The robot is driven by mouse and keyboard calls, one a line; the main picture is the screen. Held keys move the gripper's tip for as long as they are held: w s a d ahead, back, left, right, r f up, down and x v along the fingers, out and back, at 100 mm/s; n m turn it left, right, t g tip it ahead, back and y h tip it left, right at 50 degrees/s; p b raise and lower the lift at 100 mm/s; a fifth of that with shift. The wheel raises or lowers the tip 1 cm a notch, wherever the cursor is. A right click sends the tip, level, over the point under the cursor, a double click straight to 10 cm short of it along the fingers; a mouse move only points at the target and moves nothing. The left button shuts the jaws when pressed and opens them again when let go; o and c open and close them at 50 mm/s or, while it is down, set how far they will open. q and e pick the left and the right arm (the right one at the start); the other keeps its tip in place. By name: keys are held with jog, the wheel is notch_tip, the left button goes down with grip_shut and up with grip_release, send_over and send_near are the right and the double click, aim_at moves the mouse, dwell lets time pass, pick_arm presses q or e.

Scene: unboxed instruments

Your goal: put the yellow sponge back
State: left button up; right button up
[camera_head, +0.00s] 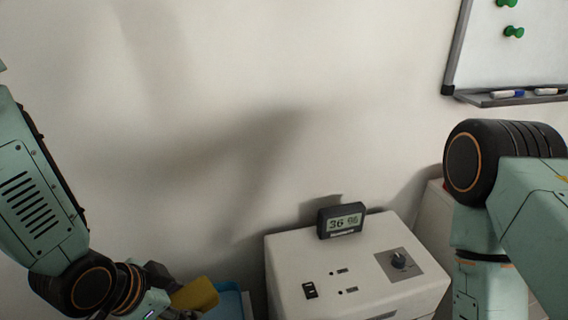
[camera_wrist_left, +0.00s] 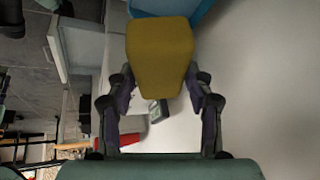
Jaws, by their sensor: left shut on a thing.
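The yellow sponge (camera_head: 196,294) is at the bottom of the head view, held by my left gripper (camera_head: 168,290). In the left wrist view the sponge (camera_wrist_left: 160,52) sits between the two fingers of my left gripper (camera_wrist_left: 160,85), which are shut on it. Part of a blue tray (camera_head: 232,303) shows just right of the sponge in the head view. The blue tray also shows behind the sponge at the top of the left wrist view (camera_wrist_left: 203,10). My right arm is at the right of the head view, but its gripper is out of view.
A white instrument box (camera_head: 300,262) with a knob stands right of the blue tray. A dark digital display (camera_head: 341,220) sits on top of it. A whiteboard (camera_head: 520,50) with a marker ledge (camera_head: 505,98) hangs on the wall at upper right. The wall's middle is bare.

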aim_at(185, 288)
pick_arm(q)
jog(key=w+r, duration=0.1)
jog(key=r, duration=0.2)
jog(key=w+r, duration=0.1)
jog(key=r, duration=0.1)
jog(key=shift+w, duration=0.35)
